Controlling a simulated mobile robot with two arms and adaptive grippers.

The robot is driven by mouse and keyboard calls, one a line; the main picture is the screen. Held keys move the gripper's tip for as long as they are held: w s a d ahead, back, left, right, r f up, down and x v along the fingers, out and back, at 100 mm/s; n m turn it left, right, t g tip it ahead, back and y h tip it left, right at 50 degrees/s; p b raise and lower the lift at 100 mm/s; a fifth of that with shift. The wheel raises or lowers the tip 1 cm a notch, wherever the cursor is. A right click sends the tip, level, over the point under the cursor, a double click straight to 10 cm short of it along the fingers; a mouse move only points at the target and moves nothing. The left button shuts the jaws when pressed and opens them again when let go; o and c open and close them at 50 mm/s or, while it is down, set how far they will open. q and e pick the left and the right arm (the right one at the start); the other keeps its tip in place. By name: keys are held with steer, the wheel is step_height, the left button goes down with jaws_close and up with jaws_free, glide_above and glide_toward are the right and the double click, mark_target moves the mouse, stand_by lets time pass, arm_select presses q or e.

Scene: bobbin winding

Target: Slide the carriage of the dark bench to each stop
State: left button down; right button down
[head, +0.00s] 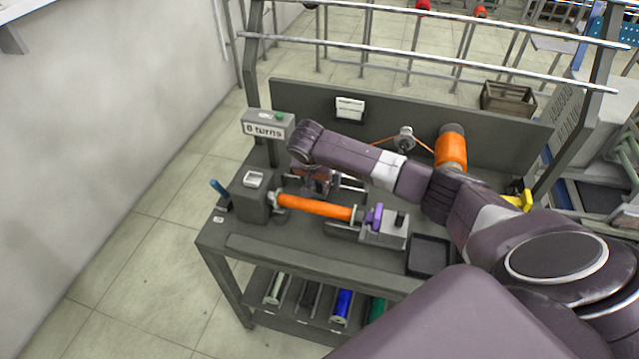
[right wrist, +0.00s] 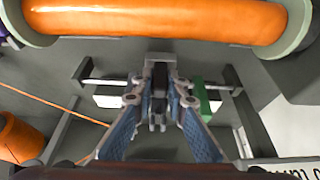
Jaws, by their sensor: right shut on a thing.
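The dark bench (head: 300,254) stands in the middle of the head view, with a long orange bobbin (head: 315,207) lying across its winder. My right gripper (head: 318,184) is over the rail behind the bobbin. In the right wrist view, its blue-padded fingers (right wrist: 160,103) are shut on the upright grey and dark part of the carriage (right wrist: 158,72), on a crosswise rail (right wrist: 101,84). A white block (right wrist: 116,101) lies left of the carriage and a green block (right wrist: 206,101) right of it. The gripper partly hides the carriage. My left gripper is out of view.
A counter box (head: 263,129) reads "0 turns". An orange thread runs from the orange spool (head: 451,150) past a round guide (head: 405,138). A dark tray (head: 430,254) sits at the bench's right. Several coloured spools lie on the lower shelf. My right arm spans the bench.

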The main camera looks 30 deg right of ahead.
steer(key=shift+w+a, duration=0.15)
steer(key=shift+a, duration=0.05)
steer(key=shift+w+a, duration=1)
steer(key=shift+w, duration=0.15)
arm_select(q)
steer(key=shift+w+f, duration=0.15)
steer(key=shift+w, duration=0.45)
arm_select(e)
steer(key=shift+d, duration=0.1)
steer(key=c, duration=1.9)
jaws_free()
steer(key=shift+c, duration=0.2)
steer(key=shift+r, duration=0.1)
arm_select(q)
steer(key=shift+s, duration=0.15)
arm_select(e)
steer(key=v, duration=1.2)
